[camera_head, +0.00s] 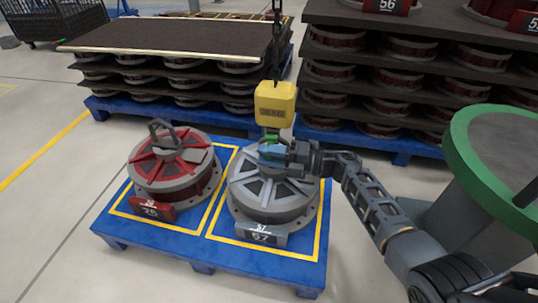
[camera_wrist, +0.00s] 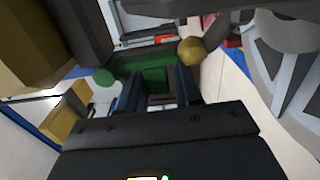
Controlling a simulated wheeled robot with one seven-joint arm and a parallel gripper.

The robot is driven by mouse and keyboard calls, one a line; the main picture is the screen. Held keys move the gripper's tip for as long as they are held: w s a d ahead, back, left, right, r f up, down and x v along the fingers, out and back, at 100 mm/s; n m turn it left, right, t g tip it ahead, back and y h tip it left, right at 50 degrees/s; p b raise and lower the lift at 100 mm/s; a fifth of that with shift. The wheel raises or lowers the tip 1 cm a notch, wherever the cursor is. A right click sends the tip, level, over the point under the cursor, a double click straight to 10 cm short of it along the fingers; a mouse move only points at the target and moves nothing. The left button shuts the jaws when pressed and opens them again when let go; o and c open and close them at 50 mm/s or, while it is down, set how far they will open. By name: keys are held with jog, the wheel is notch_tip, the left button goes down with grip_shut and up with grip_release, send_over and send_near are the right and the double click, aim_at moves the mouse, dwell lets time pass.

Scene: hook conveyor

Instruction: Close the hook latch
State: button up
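A yellow hoist block (camera_head: 275,103) hangs on a chain above the grey flanged part numbered 57 (camera_head: 262,208). Below the block, a green latch piece (camera_head: 270,152) shows, partly covered by my gripper (camera_head: 283,156), which reaches in from the right. The hook's shape is mostly hidden there. In the wrist view, the green piece (camera_wrist: 150,72) lies ahead of and between my two dark fingers (camera_wrist: 157,92). The fingers stand apart, and I cannot tell whether they touch it. Whether the latch is open or closed is unclear.
A red part numbered 25 (camera_head: 172,165) with a handle on top sits on the left of the blue pallet (camera_head: 200,256). Stacked pallets of parts (camera_head: 170,38) stand behind. Floor is clear at the left.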

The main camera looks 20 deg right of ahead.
jog(key=p+v, duration=0.2)
jog(key=v, duration=0.6)
jog(key=shift+a, duration=0.1)
dwell(0.3)
jog(key=s+a+r+m+t+h, duration=0.2)
jog(key=s+a+m+t+h, duration=0.55)
jog(key=s+a+m, duration=0.65)
jog(key=s+d+r+m+g+h, duration=0.15)
jog(key=s+r+m, duration=0.3)
jog(key=s, duration=0.65)
jog(key=s+d+r+m+g+h, duration=0.1)
jog(key=s+d+r+m+h, duration=0.25)
jog(key=s+m, duration=0.45)
jog(key=s+d+r+m+g+h, duration=0.1)
jog(key=s+d+r+m+h, duration=0.3)
jog(key=s, duration=0.9)
notch_tip(320, 180, up, 34)
jog(key=a+n+y+p, duration=0.1)
jog(key=y+p, duration=0.1)
jog(key=p, duration=3.1)
jog(key=shift+a+f, duration=0.25)
jog(key=shift+a, duration=0.05)
